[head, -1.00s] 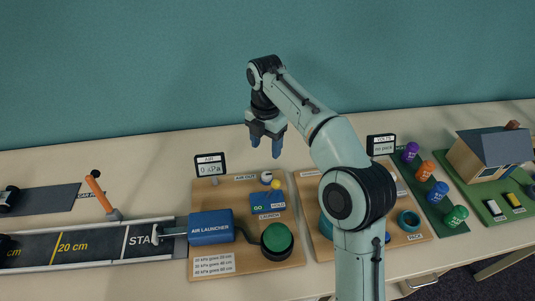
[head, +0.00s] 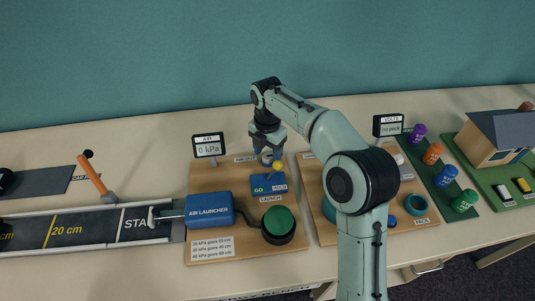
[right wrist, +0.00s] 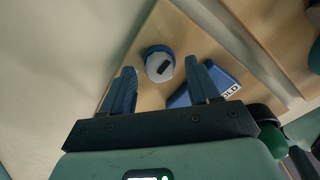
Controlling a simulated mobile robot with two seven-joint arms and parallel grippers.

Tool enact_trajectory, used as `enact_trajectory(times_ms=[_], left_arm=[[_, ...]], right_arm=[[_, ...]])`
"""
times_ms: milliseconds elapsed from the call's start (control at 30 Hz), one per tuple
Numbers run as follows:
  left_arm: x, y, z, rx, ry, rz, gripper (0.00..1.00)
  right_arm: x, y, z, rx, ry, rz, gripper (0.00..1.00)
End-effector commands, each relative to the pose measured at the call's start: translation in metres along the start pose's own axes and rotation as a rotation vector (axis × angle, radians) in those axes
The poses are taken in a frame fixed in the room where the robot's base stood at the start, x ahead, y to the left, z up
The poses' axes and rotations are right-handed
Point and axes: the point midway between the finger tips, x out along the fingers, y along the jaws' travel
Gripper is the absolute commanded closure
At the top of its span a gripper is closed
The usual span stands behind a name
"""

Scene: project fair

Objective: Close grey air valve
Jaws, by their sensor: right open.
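The air valve is a small round knob (right wrist: 159,65) with a pale grey top, a dark mark on it and a blue rim, on the wooden launcher board (head: 205,180). In the right wrist view it lies between and just beyond my two blue fingertips, with no clear contact. My right gripper (head: 267,160) is open and points down over the valve; it also shows in the right wrist view (right wrist: 160,80). In the head view the gripper mostly hides the valve. My left gripper is not in view.
The blue GO/HOLD block (head: 267,186) sits close beside the valve. The air display (head: 208,146) reads 0 kPa. The blue air launcher (head: 209,210) and the green launch button (head: 278,221) are nearer the front. The table behind the board is clear.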

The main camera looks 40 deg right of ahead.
Motion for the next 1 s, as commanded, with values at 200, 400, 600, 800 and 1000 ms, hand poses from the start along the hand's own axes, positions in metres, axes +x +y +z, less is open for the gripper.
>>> enact_trajectory(times_ms=[200, 400, 600, 800, 1000], left_arm=[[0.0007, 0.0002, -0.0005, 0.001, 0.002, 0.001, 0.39], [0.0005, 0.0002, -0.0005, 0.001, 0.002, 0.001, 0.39], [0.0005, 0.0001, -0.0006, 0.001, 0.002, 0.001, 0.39], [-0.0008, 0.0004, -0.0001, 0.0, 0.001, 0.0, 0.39], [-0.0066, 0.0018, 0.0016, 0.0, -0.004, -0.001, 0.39]], right_arm=[[0.006, -0.0001, 0.0002, 0.001, 0.0, 0.0, 0.39], [0.0056, 0.0, 0.0001, 0.0, 0.0, 0.001, 0.52], [0.0054, 0.0, 0.0001, 0.0, 0.0, 0.001, 0.95], [0.0049, 0.0, 0.0001, 0.015, 0.0, 0.0, 0.95], [0.0039, 0.0, 0.0002, 0.088, 0.0, 0.0, 0.95]])
